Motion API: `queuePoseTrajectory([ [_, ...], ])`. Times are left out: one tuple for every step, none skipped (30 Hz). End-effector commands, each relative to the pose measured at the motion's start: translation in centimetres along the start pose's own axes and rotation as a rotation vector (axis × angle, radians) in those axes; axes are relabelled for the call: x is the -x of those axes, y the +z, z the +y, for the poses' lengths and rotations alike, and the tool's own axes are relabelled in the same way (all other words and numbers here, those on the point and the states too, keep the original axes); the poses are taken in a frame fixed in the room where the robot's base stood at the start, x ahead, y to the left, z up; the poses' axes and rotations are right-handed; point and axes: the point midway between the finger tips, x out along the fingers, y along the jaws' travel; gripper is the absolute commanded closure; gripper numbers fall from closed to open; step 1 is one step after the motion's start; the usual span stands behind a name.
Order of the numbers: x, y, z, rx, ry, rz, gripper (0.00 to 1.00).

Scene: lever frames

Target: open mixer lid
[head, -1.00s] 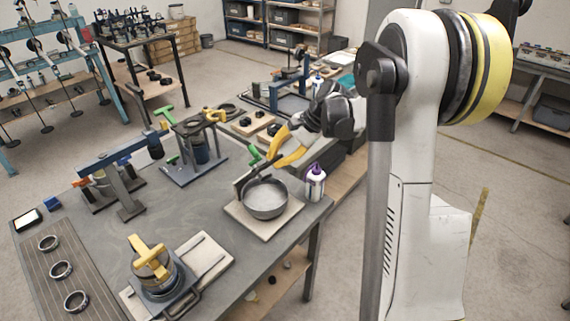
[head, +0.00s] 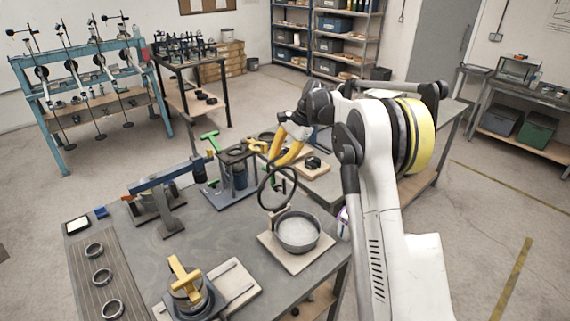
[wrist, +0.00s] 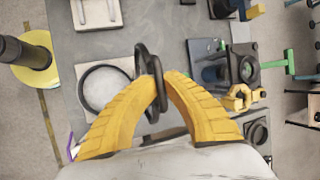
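The mixer bowl (head: 299,234) is a round grey pot with pale contents, on a light square base (head: 284,256) near the table's right edge. Its lid (head: 263,198), a thin dark ring, stands steeply raised at the bowl's back left edge, and the bowl's mouth is uncovered. My gripper (head: 276,160) has yellow fingers and is at the top of the ring. In the wrist view my gripper (wrist: 158,77) is closed around the dark ring (wrist: 140,62), seen nearly edge-on between the fingertips. The bowl (wrist: 84,92) lies below and left there. The exact contact is partly hidden.
A purple-and-white bottle (head: 342,222) stands right of the bowl, mostly hidden by my arm. A yellow-handled device (head: 184,280) is at the front; a blue lever frame (head: 165,185) and a press (head: 235,172) stand left and behind. The grey tabletop between them is clear.

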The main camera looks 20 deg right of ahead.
Motion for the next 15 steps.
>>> queuePoseTrajectory([
  [-0.1, 0.0, -0.4, 0.001, 0.000, -0.001, 1.00],
  [-0.1, 0.0, -0.6, 0.001, 0.000, -0.001, 1.00],
  [-0.2, -0.1, -0.8, 0.001, 0.000, -0.001, 1.00],
  [-0.3, -0.1, -0.9, 0.001, -0.001, -0.001, 1.00],
  [-0.3, -0.1, -1.1, 0.001, -0.001, -0.001, 1.00],
  [-0.4, -0.1, -1.2, 0.001, -0.001, -0.001, 1.00],
  [-0.4, -0.1, -1.3, 0.001, -0.001, -0.001, 1.00],
  [-0.4, -0.2, -1.3, 0.001, -0.001, -0.001, 1.00],
  [-0.5, -0.2, -1.4, 0.001, -0.001, -0.001, 1.00],
  [-0.5, -0.2, -1.4, 0.001, -0.001, -0.001, 1.00],
  [-0.5, -0.2, -1.4, 0.001, -0.001, -0.001, 1.00],
  [-0.5, -0.2, -1.4, 0.001, -0.001, -0.001, 1.00],
  [-0.5, -0.2, -1.4, 0.001, -0.001, -0.001, 1.00],
  [-0.5, -0.2, -1.4, 0.001, -0.001, -0.001, 1.00],
  [-0.5, -0.2, -1.4, 0.001, -0.001, -0.001, 1.00],
])
